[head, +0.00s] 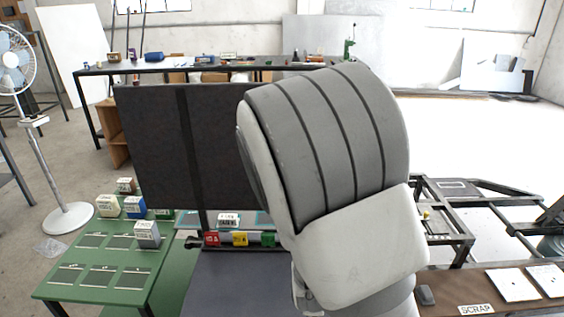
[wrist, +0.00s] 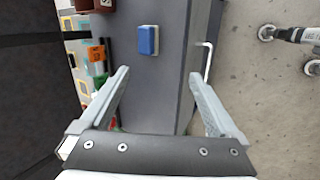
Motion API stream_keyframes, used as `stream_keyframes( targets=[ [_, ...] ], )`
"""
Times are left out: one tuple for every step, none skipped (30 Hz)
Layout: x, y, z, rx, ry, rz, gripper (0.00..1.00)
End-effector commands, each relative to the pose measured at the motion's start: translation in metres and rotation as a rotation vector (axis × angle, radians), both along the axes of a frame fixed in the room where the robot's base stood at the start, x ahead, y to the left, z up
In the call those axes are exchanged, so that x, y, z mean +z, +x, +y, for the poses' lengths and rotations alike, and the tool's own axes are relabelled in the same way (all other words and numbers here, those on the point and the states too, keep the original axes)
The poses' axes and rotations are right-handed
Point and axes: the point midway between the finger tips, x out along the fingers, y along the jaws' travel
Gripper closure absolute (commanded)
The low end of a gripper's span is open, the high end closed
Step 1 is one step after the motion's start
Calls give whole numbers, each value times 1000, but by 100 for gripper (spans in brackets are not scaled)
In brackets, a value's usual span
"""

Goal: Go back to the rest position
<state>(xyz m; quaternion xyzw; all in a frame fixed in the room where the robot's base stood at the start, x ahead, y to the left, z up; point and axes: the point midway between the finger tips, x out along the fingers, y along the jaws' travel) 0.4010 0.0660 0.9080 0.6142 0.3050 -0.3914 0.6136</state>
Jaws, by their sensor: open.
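My gripper (wrist: 163,95) shows in the wrist view with its two grey fingers spread apart and nothing between them. Beyond the fingers is a dark grey surface (wrist: 160,80) with a blue block (wrist: 148,40) lying on it, apart from the fingers. In the head view my own arm fills the middle and right of centre, and my gripper is hidden there.
A green table (head: 105,290) with several small boxes stands at left. Red, yellow and green blocks (head: 240,239) line the grey surface's back edge. A dark panel (head: 150,145) rises behind. A fan (head: 65,215) stands at far left. A scrap bench (head: 450,292) is at right.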

Motion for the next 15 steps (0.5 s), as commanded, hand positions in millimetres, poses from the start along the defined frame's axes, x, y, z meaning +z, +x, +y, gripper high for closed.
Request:
stream_keyframes(
  targets=[
    [13,0,3,-61,76,4,3],
    [20,-1,4,-96,116,12,3],
    [29,-3,6,-146,171,21,3],
    [36,-5,7,-180,209,28,3],
    [43,-7,8,-214,246,35,3],
    [54,-9,8,-261,295,44,3],
    [61,-11,9,-293,330,51,3],
    [70,-13,9,-326,362,56,3],
    [81,-16,8,-370,405,63,3],
    [89,-18,8,-402,434,68,3],
    [97,-21,7,-434,463,72,3],
    [109,-24,5,-476,500,77,3],
    [117,-27,3,-508,526,80,3],
    [126,-31,2,-539,551,83,3],
    [137,-35,-1,-580,581,87,3]
  ],
)
